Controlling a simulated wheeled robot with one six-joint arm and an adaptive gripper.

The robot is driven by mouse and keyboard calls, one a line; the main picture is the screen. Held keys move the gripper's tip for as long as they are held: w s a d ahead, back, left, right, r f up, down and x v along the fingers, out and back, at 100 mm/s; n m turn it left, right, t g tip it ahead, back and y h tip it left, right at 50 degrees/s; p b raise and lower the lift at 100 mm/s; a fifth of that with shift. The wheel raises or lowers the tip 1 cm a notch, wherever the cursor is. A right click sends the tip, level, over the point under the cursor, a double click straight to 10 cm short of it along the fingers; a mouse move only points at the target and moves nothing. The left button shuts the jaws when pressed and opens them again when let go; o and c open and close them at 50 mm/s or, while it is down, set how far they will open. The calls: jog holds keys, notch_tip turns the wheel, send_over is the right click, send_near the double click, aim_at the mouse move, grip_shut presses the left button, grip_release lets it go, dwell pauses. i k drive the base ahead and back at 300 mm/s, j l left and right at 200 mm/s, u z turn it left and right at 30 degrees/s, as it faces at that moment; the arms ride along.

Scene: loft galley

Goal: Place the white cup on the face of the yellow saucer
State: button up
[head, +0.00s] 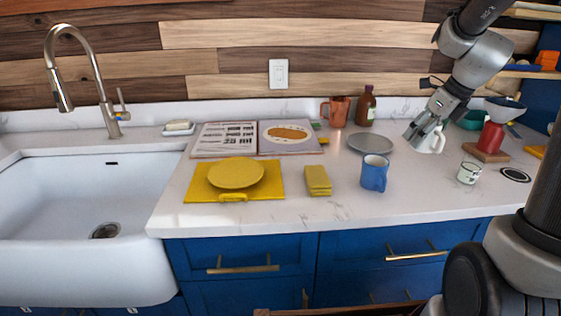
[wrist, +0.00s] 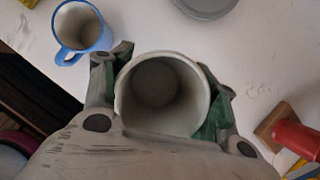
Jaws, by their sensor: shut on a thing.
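The white cup (head: 434,143) is upright at the right side of the counter, partly hidden by my gripper. My gripper (head: 423,137) is shut on the white cup. In the wrist view the cup (wrist: 162,92) sits between the two fingers, its open mouth facing the camera. I cannot tell whether its base touches the counter. The yellow saucer (head: 236,173) lies flat at the left of the counter, on a yellow board (head: 272,188) with a handle. The saucer is bare and well to the left of my gripper.
A blue mug (head: 374,173), folded yellow cloth (head: 317,181) and grey plate (head: 370,143) lie between cup and saucer. An open book (head: 257,138) is behind the saucer. A small pale cup (head: 468,173) and red bottle (head: 490,138) are at right. The sink (head: 85,220) is left.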

aim_at(236, 174)
jog(key=j, duration=1.3)
jog(key=i+j, duration=0.1)
jog(key=j, duration=1.15)
